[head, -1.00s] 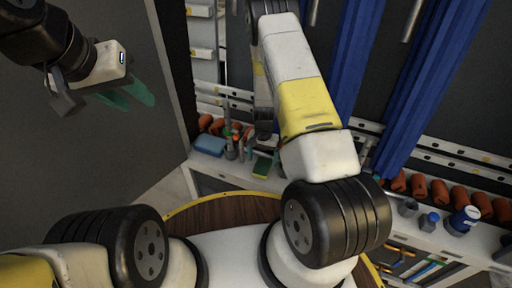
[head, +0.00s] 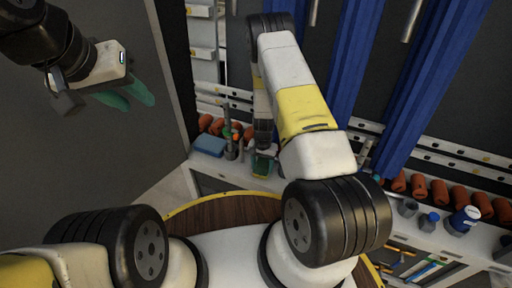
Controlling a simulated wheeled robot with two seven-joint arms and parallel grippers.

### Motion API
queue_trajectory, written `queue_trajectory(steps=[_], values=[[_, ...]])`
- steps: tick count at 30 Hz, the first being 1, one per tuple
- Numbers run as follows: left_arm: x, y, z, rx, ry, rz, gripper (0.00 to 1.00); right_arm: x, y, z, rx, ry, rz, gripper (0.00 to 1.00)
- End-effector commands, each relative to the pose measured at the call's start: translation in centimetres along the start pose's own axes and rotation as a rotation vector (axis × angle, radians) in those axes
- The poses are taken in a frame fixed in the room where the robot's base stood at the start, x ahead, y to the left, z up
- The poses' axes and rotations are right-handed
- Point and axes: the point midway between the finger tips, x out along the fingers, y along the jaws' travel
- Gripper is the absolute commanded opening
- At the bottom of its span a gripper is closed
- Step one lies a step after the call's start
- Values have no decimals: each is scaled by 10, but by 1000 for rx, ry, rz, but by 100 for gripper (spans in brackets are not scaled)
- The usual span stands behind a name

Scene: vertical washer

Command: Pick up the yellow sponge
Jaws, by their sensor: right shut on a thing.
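The yellow sponge (head: 261,172) is at the counter's front edge, left of the picture's middle. My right gripper (head: 264,163), pointing down at the end of the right arm, is shut on it. The green fingers and the wrist hide most of the sponge, and I cannot tell if it is clear of the counter. My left gripper (head: 132,98) is at the upper left, far from the sponge. Its two green fingers are apart with nothing seen between them.
A blue box or cloth (head: 208,145) and an upright grey tool (head: 230,140) stand left of the sponge on the white counter (head: 229,171). Orange cylinders (head: 440,192) line the back. Blue bottles (head: 463,219) stand at right. A blue curtain (head: 405,100) hangs behind.

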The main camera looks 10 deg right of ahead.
Motion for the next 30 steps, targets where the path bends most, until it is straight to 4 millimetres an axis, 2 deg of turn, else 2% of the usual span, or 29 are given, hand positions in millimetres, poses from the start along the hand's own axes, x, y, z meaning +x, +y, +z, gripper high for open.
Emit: queue_trajectory(steps=[11, 18, 30], values=[[0, 0, 0, 0, 0, 0, 36, -6, 0, 0, 0, 1, 0, 21], [0, 0, 0, 0, 0, 0, 36, -39, 0, -1, -1, 2, -1, 21], [0, 0, 0, 0, 0, 0, 36, -44, 46, 85, 1, -4, 1, 21]])
